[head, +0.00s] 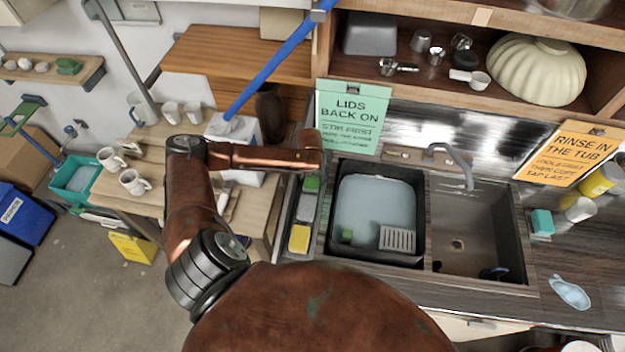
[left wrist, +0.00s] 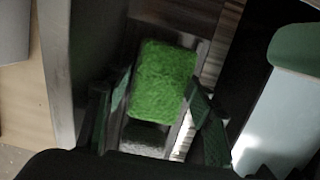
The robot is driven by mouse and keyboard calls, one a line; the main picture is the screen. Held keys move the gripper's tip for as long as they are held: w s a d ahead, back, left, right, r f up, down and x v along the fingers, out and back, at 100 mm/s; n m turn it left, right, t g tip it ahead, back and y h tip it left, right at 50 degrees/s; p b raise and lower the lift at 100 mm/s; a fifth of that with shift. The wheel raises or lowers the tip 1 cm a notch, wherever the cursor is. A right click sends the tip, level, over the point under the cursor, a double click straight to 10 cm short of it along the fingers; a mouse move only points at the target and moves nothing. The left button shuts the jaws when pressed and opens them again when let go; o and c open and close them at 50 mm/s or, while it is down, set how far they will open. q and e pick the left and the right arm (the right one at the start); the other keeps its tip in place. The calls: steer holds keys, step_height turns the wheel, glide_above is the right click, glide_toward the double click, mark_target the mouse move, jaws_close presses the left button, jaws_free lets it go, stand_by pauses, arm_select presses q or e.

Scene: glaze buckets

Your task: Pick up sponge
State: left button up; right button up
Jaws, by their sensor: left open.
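A bright green sponge (left wrist: 165,75) lies in a narrow tray, with a grey sponge (left wrist: 145,137) beside it. In the head view the green sponge (head: 312,184), the grey sponge (head: 305,208) and a yellow sponge (head: 299,238) sit in a row in the tray left of the sink. My left gripper (left wrist: 160,90) is open above the green sponge, with one finger on each side of it. I cannot tell whether the fingers touch it. In the head view my arm hides most of that gripper. My right gripper is not in view.
A black tub (head: 335,245) of water, with a grate and a small green block inside, is right of the tray. A green sign (head: 352,117) stands behind. Mugs (head: 133,182) stand on the left table.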

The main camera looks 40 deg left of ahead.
arm_select(q)
steer(key=shift+c, duration=0.3)
steer(key=c, duration=0.4)
steer(key=shift+c, duration=0.2)
steer(key=shift+r+b, duration=0.2)
steer(key=shift+b, duration=0.25)
step_height(320, 180, up, 2)
steer(key=shift+w+r+b, duration=0.1)
steer(key=shift+r+b, duration=0.1)
steer(key=shift+b, duration=0.1)
steer(key=s+d+r, duration=0.1)
steer(key=r, duration=0.1)
steer(key=s+d+r, duration=0.1)
steer(key=d+r, duration=0.2)
steer(key=r, duration=0.1)
steer(key=shift+s+d+r+b, duration=0.15)
steer(key=shift+s+r+b, duration=0.2)
steer(key=shift+s, duration=0.05)
steer(key=s+d+r+b, duration=0.1)
steer(key=s+d+r, duration=0.3)
steer(key=d, duration=0.3)
steer(key=shift+s+d, duration=0.3)
steer(key=shift+s, duration=0.1)
